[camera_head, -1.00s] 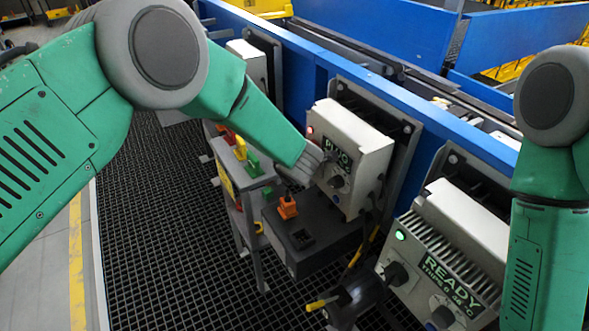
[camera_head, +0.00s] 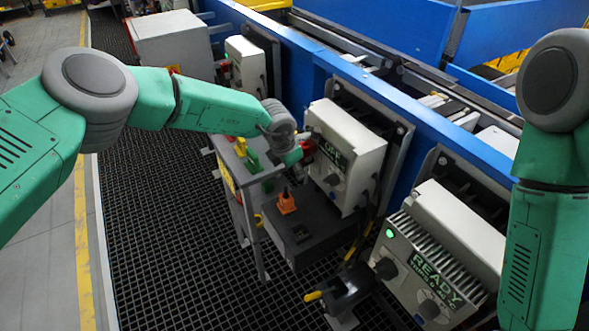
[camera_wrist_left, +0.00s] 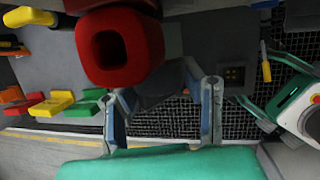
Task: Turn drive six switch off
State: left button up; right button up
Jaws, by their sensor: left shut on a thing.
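The middle drive box (camera_head: 350,130) is pale, hangs on the blue conveyor side, and its display (camera_head: 332,153) reads OFF. In the left wrist view a red, hollow, square-ended part (camera_wrist_left: 112,48) fills the upper middle. The fingers (camera_wrist_left: 165,88) bend in around a dark piece beside it. I take this as the drive's switch, but the fingertips' contact is partly hidden. I cannot read a number on the box. Only my right arm shows, not its gripper.
A nearer drive box (camera_head: 455,235) reads READY with a green light. Below the middle box is a dark bench (camera_head: 310,250) with an orange lever (camera_head: 286,202). Yellow and green levers (camera_head: 252,162) stand on a stand to the left. Open grating floor lies in front.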

pick_arm(q)
jog(key=shift+w+r+g+h+b, duration=0.25)
jog(key=shift+g+h+b, duration=0.05)
jog(key=shift+b, duration=0.2)
jog(key=shift+r, duration=0.2)
jog(key=o, duration=1)
jog(key=shift+o, duration=0.9)
jog(key=shift+s, duration=0.1)
jog(key=shift+f, duration=0.2)
jog(key=v, duration=1.2)
